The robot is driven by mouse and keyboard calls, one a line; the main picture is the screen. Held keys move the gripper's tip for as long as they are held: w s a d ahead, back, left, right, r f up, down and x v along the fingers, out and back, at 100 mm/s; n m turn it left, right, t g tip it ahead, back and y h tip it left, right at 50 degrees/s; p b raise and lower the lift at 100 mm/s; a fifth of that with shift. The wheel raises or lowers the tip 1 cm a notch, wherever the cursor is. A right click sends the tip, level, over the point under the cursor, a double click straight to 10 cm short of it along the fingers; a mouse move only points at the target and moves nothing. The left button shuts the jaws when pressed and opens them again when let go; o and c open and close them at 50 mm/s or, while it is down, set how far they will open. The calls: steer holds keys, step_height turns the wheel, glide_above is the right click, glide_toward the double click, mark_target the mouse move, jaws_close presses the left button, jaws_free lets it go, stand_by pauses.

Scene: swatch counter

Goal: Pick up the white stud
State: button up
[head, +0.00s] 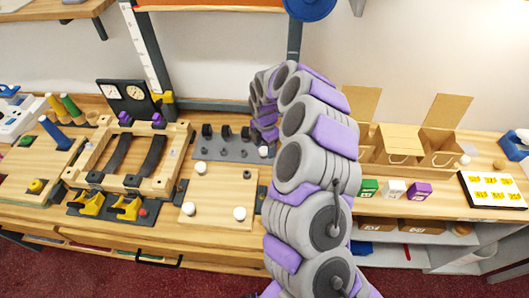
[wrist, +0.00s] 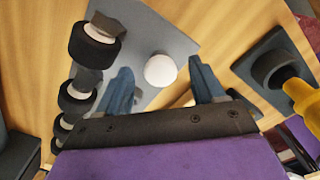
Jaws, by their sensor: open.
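The white stud (wrist: 160,70) is a round white knob on a grey plate (wrist: 185,42). In the wrist view it shows between the tips of my gripper (wrist: 159,72), whose two blue-grey fingers are open and empty. I cannot tell how far the tips are above the stud. In the head view a white stud (head: 264,151) sits at the right end of the grey plate (head: 232,151), just below the end of my arm. My fingers are mostly hidden there by the arm. Other white studs sit on a wooden board (head: 217,197) in front.
Black knobs (head: 226,131) stand in a row on the grey plate; in the wrist view, black knobs (wrist: 92,42) are left of my fingers. A yellow-tipped black fitting (wrist: 271,70) is at right.

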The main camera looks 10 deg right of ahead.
steer(key=f, duration=0.2)
steer(key=shift+a+f, duration=0.2)
steer(key=shift+f, duration=0.15)
steer(key=shift+a, duration=0.15)
steer(key=c, duration=1.1)
